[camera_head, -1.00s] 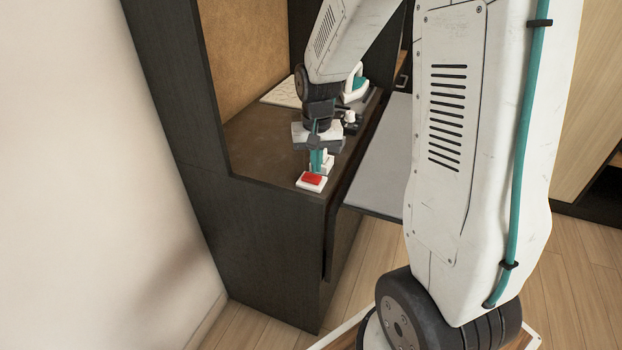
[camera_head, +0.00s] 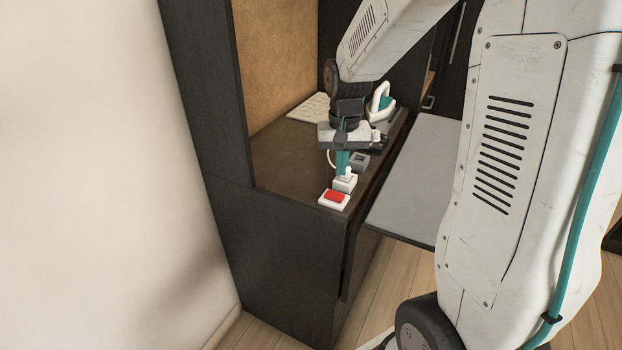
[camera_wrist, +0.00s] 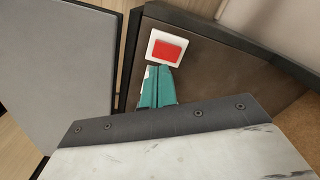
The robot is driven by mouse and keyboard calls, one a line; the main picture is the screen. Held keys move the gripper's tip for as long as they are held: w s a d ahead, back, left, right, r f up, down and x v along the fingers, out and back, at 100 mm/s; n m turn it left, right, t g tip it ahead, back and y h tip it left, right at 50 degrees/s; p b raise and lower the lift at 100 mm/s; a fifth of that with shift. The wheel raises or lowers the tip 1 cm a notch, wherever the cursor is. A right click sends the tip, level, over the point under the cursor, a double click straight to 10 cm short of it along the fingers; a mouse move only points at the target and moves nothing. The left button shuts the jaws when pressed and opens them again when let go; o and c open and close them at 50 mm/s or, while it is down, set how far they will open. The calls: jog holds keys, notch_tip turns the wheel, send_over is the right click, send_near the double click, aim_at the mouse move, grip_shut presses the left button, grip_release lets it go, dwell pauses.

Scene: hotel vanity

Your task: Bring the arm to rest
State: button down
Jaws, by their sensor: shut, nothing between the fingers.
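My gripper (camera_head: 342,162) is over the front end of the dark vanity top (camera_head: 285,160), pointing down, with its teal fingers together and nothing between them. In the wrist view the shut fingers (camera_wrist: 157,88) point toward a red rocker switch in a white frame (camera_wrist: 167,48). The same red switch (camera_head: 334,197) lies near the counter's front edge in the head view, just in front of the fingers. A white switch with a small lever (camera_head: 345,182) stands close behind it, partly hidden by the fingers in the wrist view.
A grey box (camera_head: 359,161) sits behind the switches. A white and teal iron (camera_head: 380,103) and a pale patterned pad (camera_head: 310,107) are farther back. A grey board (camera_head: 415,180) juts out on the right. A dark side panel (camera_head: 205,90) rises on the left.

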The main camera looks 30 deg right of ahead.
jog(key=shift+s+a, duration=0.1)
jog(key=shift+s, duration=0.25)
jog(key=s+a+r+n, duration=0.1)
jog(key=s+a+r, duration=0.2)
jog(key=s, duration=0.4)
jog(key=s+a+r+n+t, duration=0.1)
jog(key=s+a+r+n, duration=0.1)
jog(key=s, duration=0.6)
jog(key=s+a+r+n, duration=0.2)
jog(key=s+a+r, duration=0.3)
jog(key=s, duration=0.3)
jog(key=shift+r, duration=0.85)
jog(key=shift+f, duration=0.1)
